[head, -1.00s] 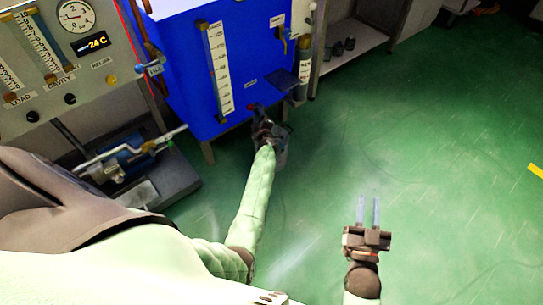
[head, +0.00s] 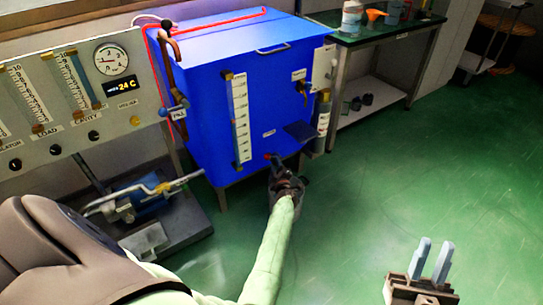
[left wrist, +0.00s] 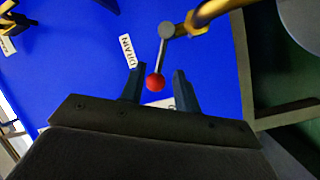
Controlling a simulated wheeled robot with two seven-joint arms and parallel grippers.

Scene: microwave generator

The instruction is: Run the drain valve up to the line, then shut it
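The drain valve's lever (left wrist: 161,60) shows in the left wrist view as a grey rod with a red ball knob (left wrist: 155,82), beside a DRAIN label (left wrist: 127,51) on the blue tank (head: 208,115). My left gripper (left wrist: 160,88) is open, with its fingers on either side of the red knob; contact cannot be told. In the head view, my left gripper (head: 279,168) is at the tank's lower front and partly hides the valve. A white level scale (head: 241,120) is on the tank front; its liquid level is too small to read. My right gripper (head: 432,262) is open and empty over the floor.
A control panel (head: 70,95) with gauges and a 24 C display stands left of the tank. A pump (head: 140,200) sits low at left. A clear cylinder (head: 322,118) hangs right of the tank. A bench (head: 385,38) is behind. The green floor at right is free.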

